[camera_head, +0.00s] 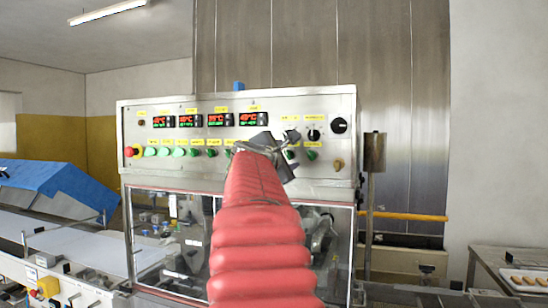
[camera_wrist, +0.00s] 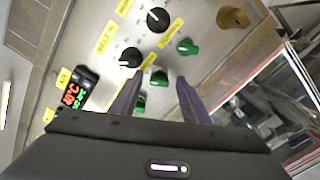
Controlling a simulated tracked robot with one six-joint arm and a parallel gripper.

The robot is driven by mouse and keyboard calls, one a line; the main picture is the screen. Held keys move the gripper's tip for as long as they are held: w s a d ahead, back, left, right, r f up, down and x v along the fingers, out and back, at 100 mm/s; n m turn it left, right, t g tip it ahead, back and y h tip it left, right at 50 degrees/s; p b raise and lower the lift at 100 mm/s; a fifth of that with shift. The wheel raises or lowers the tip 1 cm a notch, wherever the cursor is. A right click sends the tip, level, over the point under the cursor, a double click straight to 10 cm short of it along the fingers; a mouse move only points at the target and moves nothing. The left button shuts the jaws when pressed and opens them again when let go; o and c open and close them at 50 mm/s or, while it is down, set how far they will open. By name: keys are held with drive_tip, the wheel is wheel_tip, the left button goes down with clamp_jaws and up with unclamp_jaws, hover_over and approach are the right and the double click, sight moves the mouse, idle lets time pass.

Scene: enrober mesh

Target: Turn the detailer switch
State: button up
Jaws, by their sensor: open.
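My gripper (camera_head: 275,152) is in front of the right half of the control panel (camera_head: 215,163), and hides part of it in the head view. In the wrist view my gripper (camera_wrist: 157,90) is open, its two dark fingers pointing at the panel. A green switch (camera_wrist: 158,77) shows between the fingers; another green switch (camera_wrist: 140,102) sits nearer the left finger. Whether the fingers touch either one I cannot tell. A third green switch (camera_wrist: 188,46) is beyond the right finger.
Black knobs (camera_wrist: 158,18) and an ochre knob (camera_wrist: 232,17) sit close by on the panel. A red emergency button (camera_head: 132,152) is at its left end. Below is a clear-windowed housing (camera_head: 172,270). A metal post (camera_head: 372,200) stands to the right.

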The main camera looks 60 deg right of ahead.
drive_tip(key=shift+c, duration=0.5)
drive_tip(key=c, duration=1)
drive_tip(key=shift+o, duration=0.2)
drive_tip(key=shift+f+m, duration=0.1)
drive_tip(key=shift+m, duration=0.4)
drive_tip(key=m, duration=0.5)
drive_tip(key=shift+f, duration=0.15)
drive_tip(key=m, duration=0.6)
drive_tip(key=shift+d+f, duration=0.1)
drive_tip(key=shift+f, duration=0.05)
drive_tip(key=o, duration=0.8)
drive_tip(key=shift+o, duration=1.3)
drive_tip(key=shift+r, duration=0.2)
